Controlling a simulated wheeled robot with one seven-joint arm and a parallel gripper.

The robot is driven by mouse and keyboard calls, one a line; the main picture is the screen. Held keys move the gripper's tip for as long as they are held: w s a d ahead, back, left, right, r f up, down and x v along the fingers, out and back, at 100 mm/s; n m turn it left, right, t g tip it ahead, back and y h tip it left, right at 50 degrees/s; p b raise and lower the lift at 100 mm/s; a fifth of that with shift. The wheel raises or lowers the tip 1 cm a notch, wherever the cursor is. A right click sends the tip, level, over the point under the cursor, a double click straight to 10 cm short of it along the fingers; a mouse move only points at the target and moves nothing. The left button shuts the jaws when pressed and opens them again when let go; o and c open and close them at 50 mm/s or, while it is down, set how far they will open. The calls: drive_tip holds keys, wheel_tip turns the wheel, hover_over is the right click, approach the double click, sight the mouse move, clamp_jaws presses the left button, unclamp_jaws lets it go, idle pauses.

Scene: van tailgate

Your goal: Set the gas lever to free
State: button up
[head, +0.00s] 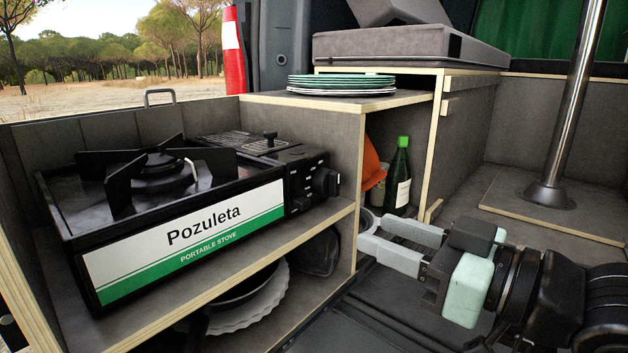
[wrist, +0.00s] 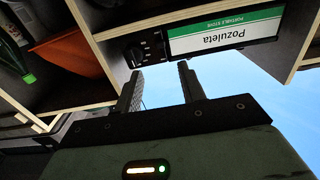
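The black portable stove (head: 160,210), with a white and green Pozuleta label, stands on the wooden shelf at the left. Its control end (head: 312,182) has a round knob (head: 326,182) and a darker slotted panel beside it. A small black upright lever-like piece (head: 270,138) stands on its top; I cannot tell for certain which part is the gas lever. My gripper (head: 368,233) is open and empty, low and to the right of the stove, apart from it. In the wrist view, the stove's control end (wrist: 147,52) appears upside down beyond the open fingers (wrist: 159,72).
A shelf divider (head: 358,190) stands between the stove and my gripper. Stacked plates (head: 342,85) sit on the upper shelf. A green bottle (head: 398,178) and an orange item (head: 374,165) stand behind. Pans (head: 245,290) lie under the stove. A metal post (head: 572,110) rises at right.

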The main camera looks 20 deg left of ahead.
sight(307, 205)
drive_tip(key=p+x, duration=0.1)
drive_tip(key=x, duration=1)
drive_tip(key=shift+w+a, duration=0.1)
drive_tip(key=shift+a, duration=0.2)
drive_tip(key=shift+c, duration=0.3)
